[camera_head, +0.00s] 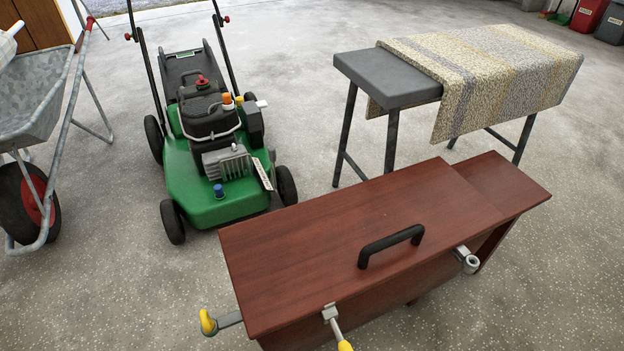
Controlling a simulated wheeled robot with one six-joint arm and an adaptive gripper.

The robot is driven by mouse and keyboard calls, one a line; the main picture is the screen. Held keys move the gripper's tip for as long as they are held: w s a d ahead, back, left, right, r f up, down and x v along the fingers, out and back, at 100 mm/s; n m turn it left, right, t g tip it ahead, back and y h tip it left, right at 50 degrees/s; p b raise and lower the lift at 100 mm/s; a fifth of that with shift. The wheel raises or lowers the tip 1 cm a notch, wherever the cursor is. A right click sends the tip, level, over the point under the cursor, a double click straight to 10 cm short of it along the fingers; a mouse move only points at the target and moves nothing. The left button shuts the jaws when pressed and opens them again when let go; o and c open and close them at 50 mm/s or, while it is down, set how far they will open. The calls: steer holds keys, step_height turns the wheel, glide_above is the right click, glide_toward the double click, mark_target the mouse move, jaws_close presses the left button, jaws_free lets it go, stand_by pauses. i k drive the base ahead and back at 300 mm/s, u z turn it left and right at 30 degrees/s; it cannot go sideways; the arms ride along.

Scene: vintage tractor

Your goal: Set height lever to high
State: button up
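A green lawn mower (217,177) with a black engine stands left of centre on the floor. A slim pale strip (262,174), which seems to carry small lettering, is at its right side above the front right wheel. A white knob (261,103) sticks out farther back on the same side. I cannot tell for certain which part is the height lever or where it is set. My gripper and arm are not in view.
A brown wooden box (330,235) with a black handle (391,246) stands in front, with yellow-tipped metal parts at its near side. A wheelbarrow (35,95) is at left. A grey bench (388,77) with a patterned cloth (490,65) is at right. Open concrete floor lies between.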

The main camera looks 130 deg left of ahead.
mark_target(272, 150)
steer(key=i, duration=0.4)
steer(key=u, duration=5.4)
steer(key=i, duration=1.05)
steer(key=u, duration=0.6)
steer(key=i, duration=0.85)
steer(key=z, duration=0.95)
steer(key=i, duration=0.65)
steer(key=z, duration=0.7)
